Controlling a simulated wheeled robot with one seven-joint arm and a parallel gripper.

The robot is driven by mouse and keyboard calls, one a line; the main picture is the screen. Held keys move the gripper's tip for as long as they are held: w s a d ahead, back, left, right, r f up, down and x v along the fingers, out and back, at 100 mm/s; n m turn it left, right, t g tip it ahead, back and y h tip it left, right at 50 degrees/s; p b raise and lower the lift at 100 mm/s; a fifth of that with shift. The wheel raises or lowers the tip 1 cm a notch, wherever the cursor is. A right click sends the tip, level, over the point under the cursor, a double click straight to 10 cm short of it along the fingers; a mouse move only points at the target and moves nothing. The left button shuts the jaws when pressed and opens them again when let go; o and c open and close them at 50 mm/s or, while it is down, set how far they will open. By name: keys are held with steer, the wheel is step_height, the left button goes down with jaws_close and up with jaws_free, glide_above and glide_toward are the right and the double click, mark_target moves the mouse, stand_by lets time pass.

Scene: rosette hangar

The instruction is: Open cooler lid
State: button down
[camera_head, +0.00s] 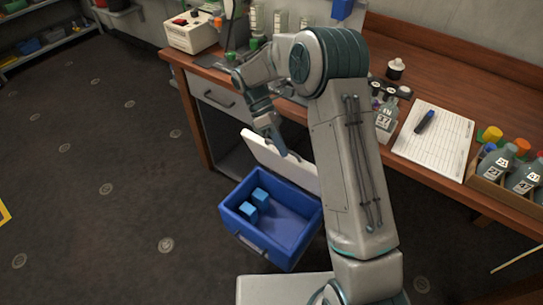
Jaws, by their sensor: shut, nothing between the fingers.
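A blue cooler (284,255) stands on the floor in front of the wooden desk. Its white lid (262,150) is raised and tilted back toward the desk, so the inside shows. Two light blue blocks (249,210) lie inside at the left. My gripper (287,150) is at the lid's upper edge, pointing down, with its fingers shut and nothing held. I cannot tell whether it touches the lid. My arm hides the lid's right part and the cooler's right edge.
The wooden desk (460,75) bears a white device (191,33), a clipboard with a pen (425,121), and several labelled bottles. A wooden box of bottles (490,190) is at the right. The dark floor (100,200) left of the cooler is clear.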

steer(key=s+a+f+n+t+h+b, duration=0.35)
steer(key=s+a+n+t, duration=0.2)
steer(key=n+t, duration=0.75)
steer(key=s+a+f+n+t+h+b, duration=0.45)
steer(key=n+t, duration=0.45)
steer(key=n, duration=0.8)
steer(key=w+d+r+y, duration=0.1)
steer(key=w+d+r, duration=0.2)
steer(key=w+d, duration=0.4)
steer(key=w+b, duration=0.1)
steer(key=w, duration=0.3)
steer(key=shift+w+d+m, duration=0.15)
steer(key=shift+w+m, duration=0.05)
steer(key=shift+m, duration=0.1)
steer(key=shift+r+t, duration=0.1)
steer(key=shift+t, duration=0.2)
